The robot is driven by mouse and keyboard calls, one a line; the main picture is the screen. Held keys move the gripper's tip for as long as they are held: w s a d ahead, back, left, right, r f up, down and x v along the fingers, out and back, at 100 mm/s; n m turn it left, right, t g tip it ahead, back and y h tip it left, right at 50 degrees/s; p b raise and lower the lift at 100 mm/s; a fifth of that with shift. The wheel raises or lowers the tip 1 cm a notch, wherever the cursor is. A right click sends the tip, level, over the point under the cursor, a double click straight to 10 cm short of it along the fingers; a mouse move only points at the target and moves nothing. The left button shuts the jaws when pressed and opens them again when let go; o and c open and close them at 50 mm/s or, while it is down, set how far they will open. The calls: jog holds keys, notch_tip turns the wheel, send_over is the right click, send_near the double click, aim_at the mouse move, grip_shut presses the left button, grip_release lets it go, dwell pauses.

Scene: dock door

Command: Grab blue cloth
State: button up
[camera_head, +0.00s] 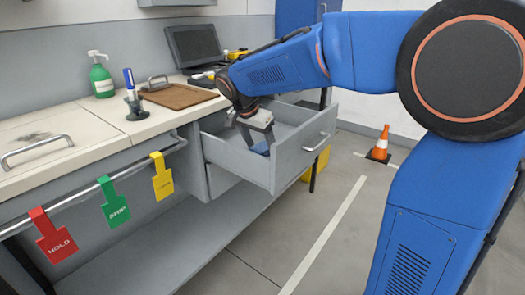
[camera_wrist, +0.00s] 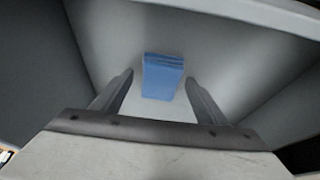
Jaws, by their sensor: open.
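A folded blue cloth (camera_wrist: 163,76) lies on the floor of an open grey drawer. My gripper (camera_head: 258,136) is open and reaches down into the drawer (camera_head: 240,164). In the wrist view the two fingers of my gripper (camera_wrist: 160,98) stand apart, one to the left and one to the right of the cloth. The cloth appears between and beyond the fingertips, and I see no contact with it.
The drawer walls rise around my gripper. On the bench (camera_head: 60,125) are a green pump bottle (camera_head: 101,78), a clipboard (camera_head: 178,95), a pen holder (camera_head: 135,104) and a monitor (camera_head: 194,45). Red, green and yellow tags hang on the rail. A traffic cone (camera_head: 381,145) stands on the open floor.

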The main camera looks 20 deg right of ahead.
jog(key=shift+c, duration=0.3)
jog(key=c, duration=1.1)
jog(key=shift+r, duration=0.15)
